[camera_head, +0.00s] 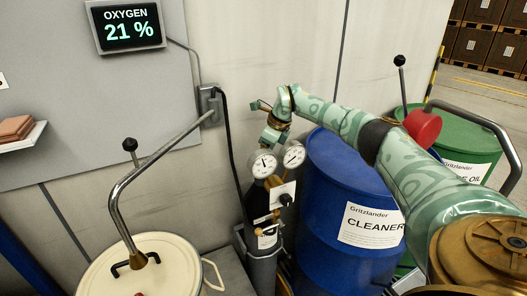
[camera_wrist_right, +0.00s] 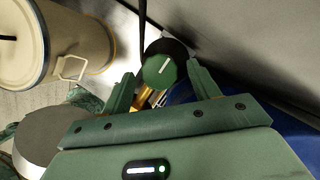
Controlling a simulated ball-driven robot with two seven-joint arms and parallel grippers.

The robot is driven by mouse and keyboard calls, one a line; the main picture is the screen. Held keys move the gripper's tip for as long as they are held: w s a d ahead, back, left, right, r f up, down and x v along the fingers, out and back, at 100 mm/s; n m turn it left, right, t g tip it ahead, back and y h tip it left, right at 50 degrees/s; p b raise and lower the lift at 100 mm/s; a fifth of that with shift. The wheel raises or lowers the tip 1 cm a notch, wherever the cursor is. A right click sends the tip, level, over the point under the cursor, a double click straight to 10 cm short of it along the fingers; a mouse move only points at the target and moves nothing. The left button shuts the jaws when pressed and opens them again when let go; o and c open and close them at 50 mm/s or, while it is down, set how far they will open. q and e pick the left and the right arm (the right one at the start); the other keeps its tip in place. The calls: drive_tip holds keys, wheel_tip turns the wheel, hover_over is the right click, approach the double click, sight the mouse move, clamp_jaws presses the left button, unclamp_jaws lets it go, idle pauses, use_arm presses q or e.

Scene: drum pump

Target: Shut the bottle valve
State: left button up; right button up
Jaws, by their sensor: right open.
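The gas bottle (camera_head: 258,205) is a dark cylinder standing in a grey holder by the wall, with brass fittings and two round gauges (camera_head: 264,163) at its top. In the right wrist view a round green valve knob (camera_wrist_right: 160,71) with a white line mark lies between the fingertips of my right gripper (camera_wrist_right: 160,73). The fingers are open on either side of it and do not grip it. In the head view my right gripper (camera_head: 268,118) is above the gauges and reaches in from the right; the knob is not clear there. My left gripper is not in view.
A blue drum (camera_head: 335,240) labelled CLEANER stands right of the bottle, under my right arm. A cream drum (camera_head: 175,268) with a bent metal pipe (camera_head: 118,205) stands at left. A green drum (camera_head: 470,145) is farther right. A wall display (camera_head: 129,25) reads OXYGEN 21 %.

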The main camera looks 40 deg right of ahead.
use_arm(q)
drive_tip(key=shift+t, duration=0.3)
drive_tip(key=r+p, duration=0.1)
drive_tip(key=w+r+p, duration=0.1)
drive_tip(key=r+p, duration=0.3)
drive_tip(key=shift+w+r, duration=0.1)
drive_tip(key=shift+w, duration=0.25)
use_arm(e)
drive_tip(key=v, duration=1.6)
drive_tip(key=shift+s, duration=0.15)
drive_tip(key=shift+d, duration=0.1)
